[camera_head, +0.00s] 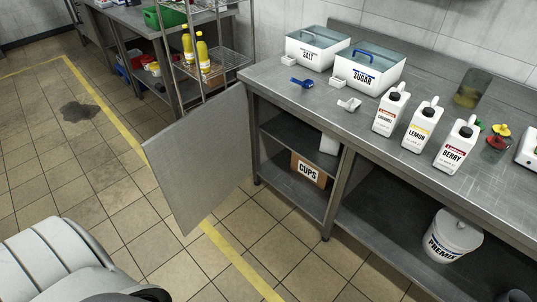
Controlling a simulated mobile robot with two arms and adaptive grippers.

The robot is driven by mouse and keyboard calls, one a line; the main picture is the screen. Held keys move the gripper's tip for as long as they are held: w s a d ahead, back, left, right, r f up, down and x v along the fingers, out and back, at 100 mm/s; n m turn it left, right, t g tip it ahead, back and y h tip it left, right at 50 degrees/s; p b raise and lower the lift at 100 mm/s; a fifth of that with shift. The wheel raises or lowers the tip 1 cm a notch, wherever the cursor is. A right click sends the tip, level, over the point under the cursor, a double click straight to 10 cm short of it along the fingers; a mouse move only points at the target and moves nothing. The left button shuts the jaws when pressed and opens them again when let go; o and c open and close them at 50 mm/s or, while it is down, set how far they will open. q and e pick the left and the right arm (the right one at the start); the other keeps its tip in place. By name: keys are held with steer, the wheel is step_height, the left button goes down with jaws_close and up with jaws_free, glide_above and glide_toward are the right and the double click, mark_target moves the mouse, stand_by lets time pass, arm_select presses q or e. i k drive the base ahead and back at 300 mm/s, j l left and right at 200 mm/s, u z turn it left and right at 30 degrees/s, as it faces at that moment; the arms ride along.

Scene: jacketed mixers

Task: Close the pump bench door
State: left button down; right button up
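The pump bench door (203,160) is a flat grey metal panel. It stands open, swung out from the left end of the steel bench (300,95), with its hinge side at the bench's left front corner. The open compartment behind it shows a shelf (292,142) and a box marked CUPS (309,171) below. A pale grey rounded part of my own body fills the bottom left corner. Neither of my grippers shows in this view.
On the bench top stand SALT (308,57) and SUGAR (362,77) bins and CARAMEL (390,112), LEMON (423,130) and BERRY (456,150) bottles. A PREMIX bucket (452,240) sits on the lower shelf. A wire rack (219,60) stands behind the door.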

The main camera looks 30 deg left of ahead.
mark_target(197, 161)
steer(key=j+z, duration=0.5)
steer(key=j, duration=0.3)
steer(key=k+j+z, duration=0.1)
steer(key=j+z, duration=0.4)
steer(key=j, duration=0.25)
steer(key=k+j, duration=0.1)
steer(key=j, duration=0.4)
steer(key=k+j, duration=0.1)
steer(key=j, duration=0.45)
steer(key=k+j, duration=0.15)
steer(key=j, duration=0.35)
steer(key=k+j, duration=0.1)
steer(key=j, duration=0.45)
steer(key=k+j, duration=0.1)
steer(key=j, duration=0.4)
steer(key=k+j, duration=0.1)
steer(key=j, duration=0.45)
steer(key=k+j, duration=0.1)
steer(key=j, duration=0.4)
steer(key=k+j+z, duration=0.15)
steer(key=k+j, duration=0.05)
steer(key=j, duration=0.05)
